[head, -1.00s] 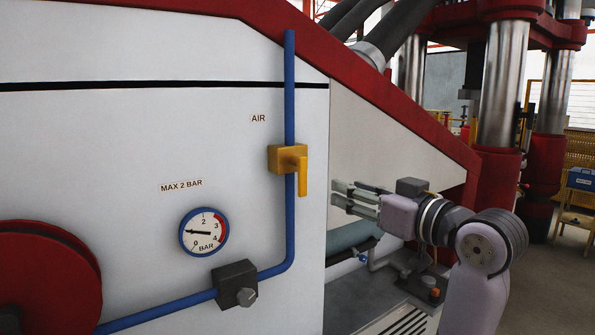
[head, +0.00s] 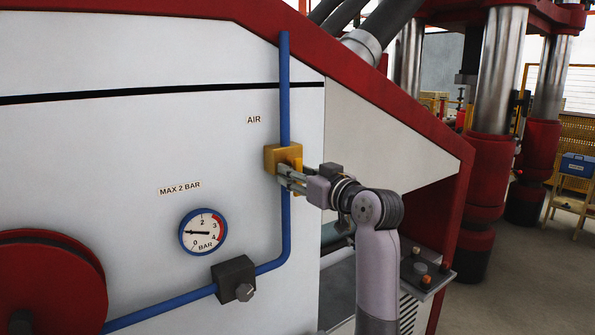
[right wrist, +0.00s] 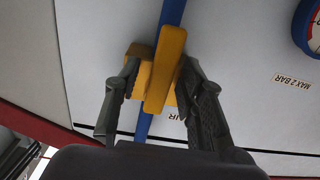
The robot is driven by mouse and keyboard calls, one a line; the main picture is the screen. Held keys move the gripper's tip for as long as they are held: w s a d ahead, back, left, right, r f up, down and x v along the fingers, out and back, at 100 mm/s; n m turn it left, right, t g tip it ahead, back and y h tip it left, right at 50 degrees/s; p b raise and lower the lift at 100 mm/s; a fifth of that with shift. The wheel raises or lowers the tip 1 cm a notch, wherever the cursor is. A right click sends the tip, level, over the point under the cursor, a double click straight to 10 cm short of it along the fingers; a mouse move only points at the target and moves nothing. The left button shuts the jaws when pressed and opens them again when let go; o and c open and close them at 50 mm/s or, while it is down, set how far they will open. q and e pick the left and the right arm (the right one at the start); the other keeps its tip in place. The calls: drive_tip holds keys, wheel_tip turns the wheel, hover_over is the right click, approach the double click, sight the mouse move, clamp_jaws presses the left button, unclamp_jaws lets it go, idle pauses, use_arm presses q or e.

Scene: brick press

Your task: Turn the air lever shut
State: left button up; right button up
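The yellow air valve block (head: 271,158) sits on the blue vertical pipe, under the AIR label. Its yellow lever (head: 298,162) points down, roughly along the pipe, and is partly hidden by my right gripper (head: 283,176) in the head view. In the right wrist view the lever (right wrist: 166,68) lies between the two fingers of my right gripper (right wrist: 160,76). The fingers are spread, one on each side, with gaps visible to the lever; whether a fingertip touches the valve block is unclear. My left gripper is not in view.
A pressure gauge (head: 203,232) on the white panel (head: 120,140) reads about 1 bar. A dark regulator with a grey knob (head: 234,279) is on the lower pipe. A red wheel (head: 50,283) stands at lower left. A small control box (head: 425,273) is at lower right.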

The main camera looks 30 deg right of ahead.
clamp_jaws()
idle(0.4)
idle(0.4)
